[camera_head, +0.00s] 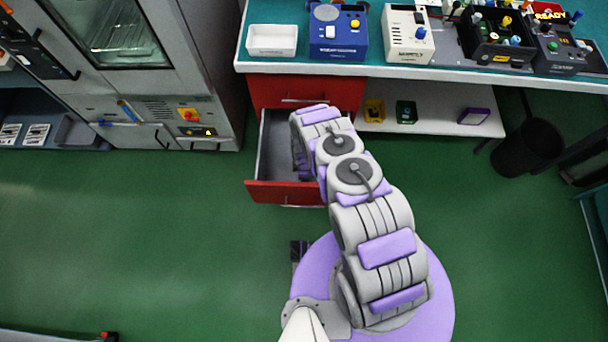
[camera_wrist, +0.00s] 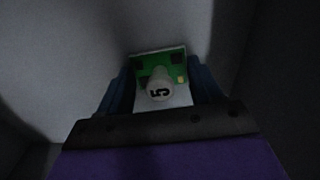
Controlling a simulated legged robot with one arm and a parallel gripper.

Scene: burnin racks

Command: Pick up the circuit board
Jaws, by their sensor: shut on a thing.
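The circuit board (camera_wrist: 175,61) is green with a pale round knob marked 5 on it, and it shows between my fingers in the dim wrist view. My gripper (camera_wrist: 160,88) has its two dark blue fingers on either side of the board and is shut on it. Pale grey walls of the drawer surround it. In the head view my arm reaches down into the open red drawer (camera_head: 285,192) under the bench, and the arm hides the board and most of the gripper.
The workbench (camera_head: 450,72) stands above the drawer, carrying a white tray (camera_head: 272,52), a blue device (camera_head: 338,48) and a cream device (camera_head: 407,45). A lower shelf (camera_head: 440,120) is right of the drawer. A grey cabinet (camera_head: 195,70) stands left. Green floor is free at left.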

